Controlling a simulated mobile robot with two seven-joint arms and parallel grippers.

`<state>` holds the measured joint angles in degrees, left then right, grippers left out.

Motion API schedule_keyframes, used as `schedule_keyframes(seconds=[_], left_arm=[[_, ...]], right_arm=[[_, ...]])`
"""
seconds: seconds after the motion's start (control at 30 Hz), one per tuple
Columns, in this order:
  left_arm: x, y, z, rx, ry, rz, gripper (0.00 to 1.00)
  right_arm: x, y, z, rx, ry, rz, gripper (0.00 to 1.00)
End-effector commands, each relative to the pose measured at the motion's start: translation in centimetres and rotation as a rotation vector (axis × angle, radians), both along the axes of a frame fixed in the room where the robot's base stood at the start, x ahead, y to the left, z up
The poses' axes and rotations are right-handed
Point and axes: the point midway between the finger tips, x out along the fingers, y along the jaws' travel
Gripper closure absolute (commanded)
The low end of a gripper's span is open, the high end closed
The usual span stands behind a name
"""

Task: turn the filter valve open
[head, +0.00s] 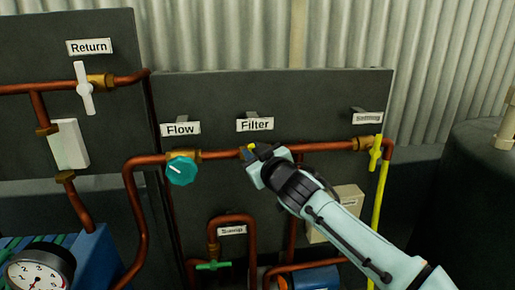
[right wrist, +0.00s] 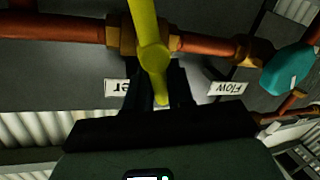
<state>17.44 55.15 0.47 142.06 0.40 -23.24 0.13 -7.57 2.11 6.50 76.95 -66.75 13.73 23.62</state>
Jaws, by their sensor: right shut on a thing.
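The filter valve is on the copper pipe below the "Filter" label (head: 255,125). In the head view my right gripper (head: 256,160) covers most of it. In the right wrist view its yellow handle (right wrist: 152,55) stands crosswise to the pipe. My right gripper (right wrist: 155,88) is shut on the lower part of this handle in that view, one finger on each side. My left gripper is in neither view.
A teal flow knob (head: 181,169) sits just left of the filter valve. Another yellow-handled valve (head: 376,152) is to the right. A white-handled return valve (head: 84,88) is at upper left, and a green handle (head: 213,265) is below.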

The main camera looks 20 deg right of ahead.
Motion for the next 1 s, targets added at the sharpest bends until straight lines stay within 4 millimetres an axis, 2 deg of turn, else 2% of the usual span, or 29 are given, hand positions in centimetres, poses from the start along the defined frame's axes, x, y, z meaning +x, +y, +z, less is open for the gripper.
schedule_keyframes(seconds=[1.0], left_arm=[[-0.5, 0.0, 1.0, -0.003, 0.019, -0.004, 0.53]], right_arm=[[0.5, 1.9, -2.2, -0.915, 0.237, 0.002, 1.0]])
